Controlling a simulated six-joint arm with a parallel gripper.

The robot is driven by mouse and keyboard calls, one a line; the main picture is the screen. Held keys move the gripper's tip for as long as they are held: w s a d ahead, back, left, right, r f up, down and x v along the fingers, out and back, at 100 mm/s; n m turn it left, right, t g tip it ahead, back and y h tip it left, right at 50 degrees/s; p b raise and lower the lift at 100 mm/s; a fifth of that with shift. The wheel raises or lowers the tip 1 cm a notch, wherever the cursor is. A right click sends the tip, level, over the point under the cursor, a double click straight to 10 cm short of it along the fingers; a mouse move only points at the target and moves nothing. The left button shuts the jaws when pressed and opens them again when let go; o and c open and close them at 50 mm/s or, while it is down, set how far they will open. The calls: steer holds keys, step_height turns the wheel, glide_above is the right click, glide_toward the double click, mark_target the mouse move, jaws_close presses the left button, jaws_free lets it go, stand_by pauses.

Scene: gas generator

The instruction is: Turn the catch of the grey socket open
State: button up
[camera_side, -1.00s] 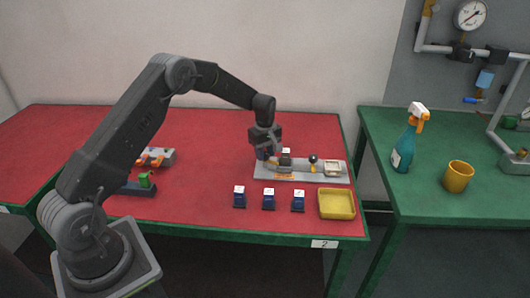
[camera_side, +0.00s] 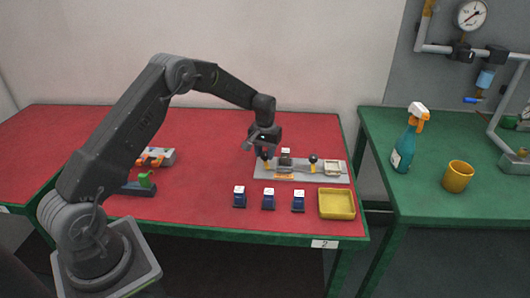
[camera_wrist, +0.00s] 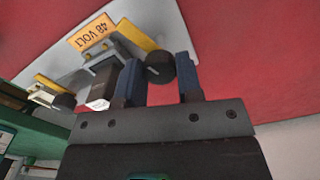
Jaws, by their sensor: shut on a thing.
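The grey socket (camera_side: 285,164) sits on the left part of a pale grey plate (camera_side: 318,177). In the wrist view the socket (camera_wrist: 122,52) stands beside an orange "48 VOLT" label (camera_wrist: 92,33). A dark block with a white top (camera_wrist: 100,88) is at the socket. Its catch is a yellow lever (camera_wrist: 137,35) with a round black knob (camera_wrist: 160,67). My gripper (camera_wrist: 160,80) has its two blue fingers on either side of this knob and is shut on it. In the side view my gripper (camera_side: 264,156) is at the plate's left end and partly hides the catch.
A second catch with a black knob (camera_side: 313,159) stands upright near a pale socket (camera_side: 333,168). Several blue blocks with white tops (camera_side: 269,199) and a yellow tray (camera_side: 337,204) are in front. Orange and green parts lie left (camera_side: 155,159). Red table is clear between.

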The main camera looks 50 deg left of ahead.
mark_target(265, 154)
steer(key=shift+m, duration=1.7)
steer(key=o, duration=0.9)
steer(key=shift+r, duration=0.15)
step_height(265, 154, up, 14)
steer(key=shift+f, duration=0.2)
